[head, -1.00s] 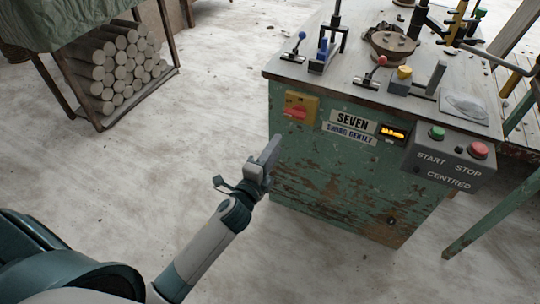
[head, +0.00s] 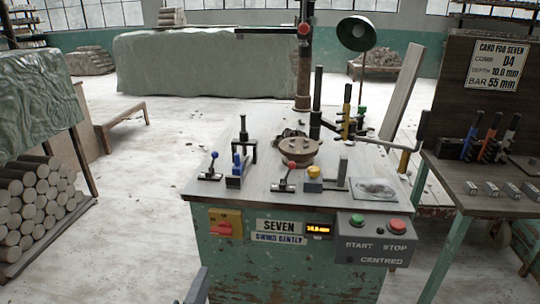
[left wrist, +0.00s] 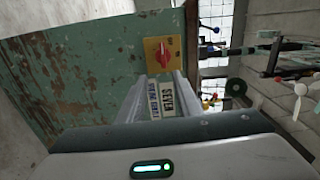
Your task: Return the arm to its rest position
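My left gripper (head: 197,287) shows only as a grey fingertip part at the bottom edge of the head view, in front of the green machine cabinet (head: 285,275). The rest of the left arm is out of that view. In the left wrist view the two fingers of my left gripper (left wrist: 158,88) stand apart. The SEVEN label (left wrist: 166,98) of the cabinet shows through the gap, and nothing is held. The cabinet's worn green side (left wrist: 95,75) and red-yellow switch (left wrist: 162,50) lie beyond the fingers. My right gripper is in neither view.
The machine top (head: 230,192) carries levers and a round brown chuck (head: 299,150). A START/STOP box (head: 375,240) juts from its front right. A side table (head: 480,195) stands at right, stacked clay rods (head: 35,205) at left. The floor (head: 130,240) between rods and machine is clear.

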